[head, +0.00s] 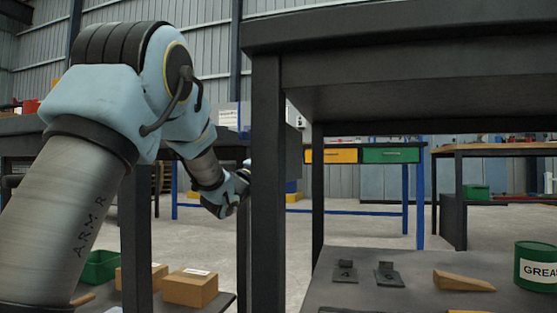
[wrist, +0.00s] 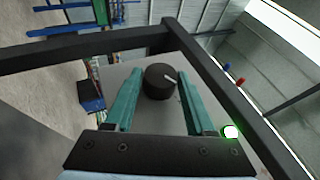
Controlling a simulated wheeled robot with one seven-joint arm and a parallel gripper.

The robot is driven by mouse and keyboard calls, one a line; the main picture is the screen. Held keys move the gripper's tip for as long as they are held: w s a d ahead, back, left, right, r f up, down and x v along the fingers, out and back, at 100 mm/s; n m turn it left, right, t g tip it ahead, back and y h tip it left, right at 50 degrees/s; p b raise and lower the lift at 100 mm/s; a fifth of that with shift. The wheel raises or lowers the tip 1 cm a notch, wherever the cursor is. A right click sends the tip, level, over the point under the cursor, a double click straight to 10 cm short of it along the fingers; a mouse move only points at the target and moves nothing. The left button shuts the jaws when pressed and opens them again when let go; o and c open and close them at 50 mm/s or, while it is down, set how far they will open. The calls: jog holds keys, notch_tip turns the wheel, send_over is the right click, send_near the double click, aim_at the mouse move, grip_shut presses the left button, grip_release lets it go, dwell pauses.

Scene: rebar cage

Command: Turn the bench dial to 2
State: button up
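The dial (wrist: 158,84) is a round black knob with a white pointer line on a grey panel (wrist: 118,75), seen in the wrist view. Its line points toward the upper right of its rim; I cannot read any numbers around it. My gripper (wrist: 160,77) is open, with one teal finger on each side of the dial. Gaps show between the fingers and the knob, so it is not gripped. In the head view the dial cannot be seen, and the end of my arm is partly hidden behind a dark table leg.
A dark frame bar (wrist: 85,48) runs close around the panel. A green lit lamp (wrist: 231,131) is right of the fingers. In the head view, a dark bench leg (head: 268,190) stands beside my arm; a lower shelf (head: 400,298) holds a wedge (head: 462,282) and a grease can (head: 536,266).

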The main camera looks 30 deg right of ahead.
jog(key=o, duration=0.4)
jog(key=shift+a, duration=0.1)
jog(key=p+v, duration=0.3)
jog(key=v, duration=0.7)
jog(key=shift+a+f, duration=0.2)
jog(key=shift+a, duration=0.05)
jog(key=shift+s, duration=0.1)
